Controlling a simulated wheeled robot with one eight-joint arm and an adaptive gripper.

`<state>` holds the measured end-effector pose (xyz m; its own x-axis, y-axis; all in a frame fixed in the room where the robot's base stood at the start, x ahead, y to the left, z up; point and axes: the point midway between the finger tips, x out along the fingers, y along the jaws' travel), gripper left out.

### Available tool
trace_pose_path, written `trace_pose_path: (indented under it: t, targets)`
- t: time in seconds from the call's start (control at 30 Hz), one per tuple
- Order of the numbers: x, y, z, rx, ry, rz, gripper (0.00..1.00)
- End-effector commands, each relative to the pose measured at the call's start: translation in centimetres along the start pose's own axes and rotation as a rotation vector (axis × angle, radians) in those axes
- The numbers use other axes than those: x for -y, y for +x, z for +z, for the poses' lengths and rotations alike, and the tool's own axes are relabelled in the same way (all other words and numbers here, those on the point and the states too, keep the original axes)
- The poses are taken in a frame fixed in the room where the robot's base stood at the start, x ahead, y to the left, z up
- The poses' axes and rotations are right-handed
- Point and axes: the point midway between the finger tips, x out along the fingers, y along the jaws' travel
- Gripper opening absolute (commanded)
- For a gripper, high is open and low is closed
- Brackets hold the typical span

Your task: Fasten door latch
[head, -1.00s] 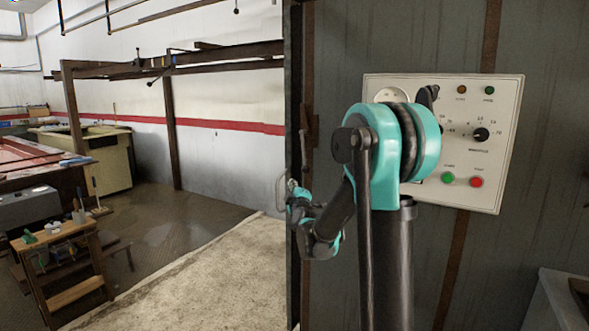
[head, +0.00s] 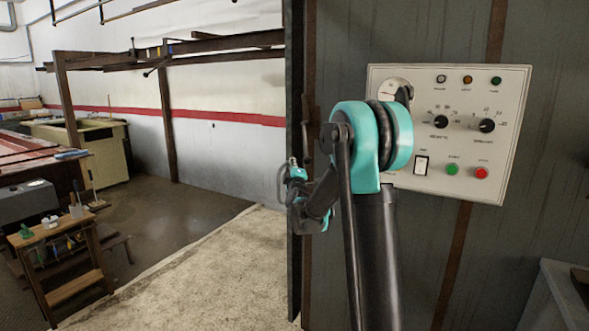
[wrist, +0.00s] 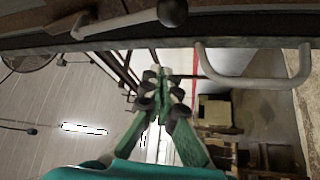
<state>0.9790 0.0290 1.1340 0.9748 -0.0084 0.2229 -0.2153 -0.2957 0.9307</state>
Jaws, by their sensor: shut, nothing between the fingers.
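The door edge (head: 294,110) is a dark upright strip left of the wall in the head view. My gripper (wrist: 161,88) is shut and empty, below the lever and left of the handle, apart from both in the picture. In the head view my arm hides part of the wall and the gripper's fingers are not clear.
A control panel (head: 455,130) with knobs and buttons is on the wall right of the door edge, partly behind my arm. A cabinet corner (head: 555,300) is at lower right. Open floor (head: 190,270) lies to the left, with a wooden stand (head: 70,265) beyond it.

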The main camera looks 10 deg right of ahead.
Motion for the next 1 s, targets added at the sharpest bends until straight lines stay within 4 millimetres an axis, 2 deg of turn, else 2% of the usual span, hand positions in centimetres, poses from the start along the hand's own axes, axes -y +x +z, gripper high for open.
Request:
trace_pose_path:
  t: [0.1, 0.27, 0.4, 0.6, 1.0]
  targets:
    - [0.0, 2.5, 0.1, 0.001, -0.001, 0.000, 0.00]
    - [0.0, 5.6, 0.1, 0.001, -0.001, 0.000, 0.00]
    - [-0.1, 4.5, 2.2, 0.003, -0.002, 0.000, 0.00]
    - [0.0, 4.0, 3.5, 0.001, -0.001, 0.000, 0.00]
    - [0.0, 3.9, 3.8, 0.000, 0.000, -0.001, 0.00]
